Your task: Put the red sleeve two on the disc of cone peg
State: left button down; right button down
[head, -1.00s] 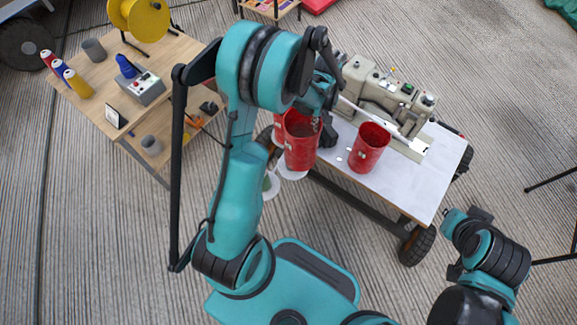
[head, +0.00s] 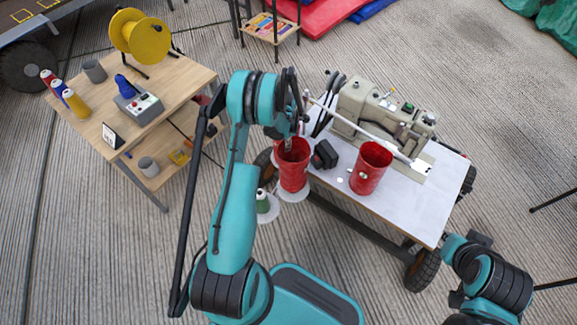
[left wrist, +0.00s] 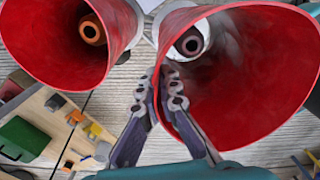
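My left gripper (head: 290,144) is shut on the rim of a red sleeve (head: 293,170). In the left wrist view its fingers (left wrist: 161,80) pinch the near wall of this sleeve (left wrist: 255,75), one inside and one outside. The sleeve surrounds a dark peg (left wrist: 191,43) over a white disc (head: 292,194). I cannot tell whether its bottom touches the disc. Beside it a second red sleeve (left wrist: 70,45) surrounds an orange peg (left wrist: 92,30); the head view mostly hides it. My right arm is at the lower right, its fingers not distinguishable.
A third red sleeve (head: 370,170) stands on the white table (head: 405,203), in front of the sewing machine (head: 395,115). A green cone (head: 262,200) stands close by, left of the held sleeve.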

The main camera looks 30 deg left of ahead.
aim_at(286, 155)
pick_arm(q)
notch_tip(286, 155, down, 7)
jog(key=shift+r+b, duration=0.1)
jog(key=shift+b, duration=1.1)
jog(key=c, duration=1.7)
grip_release()
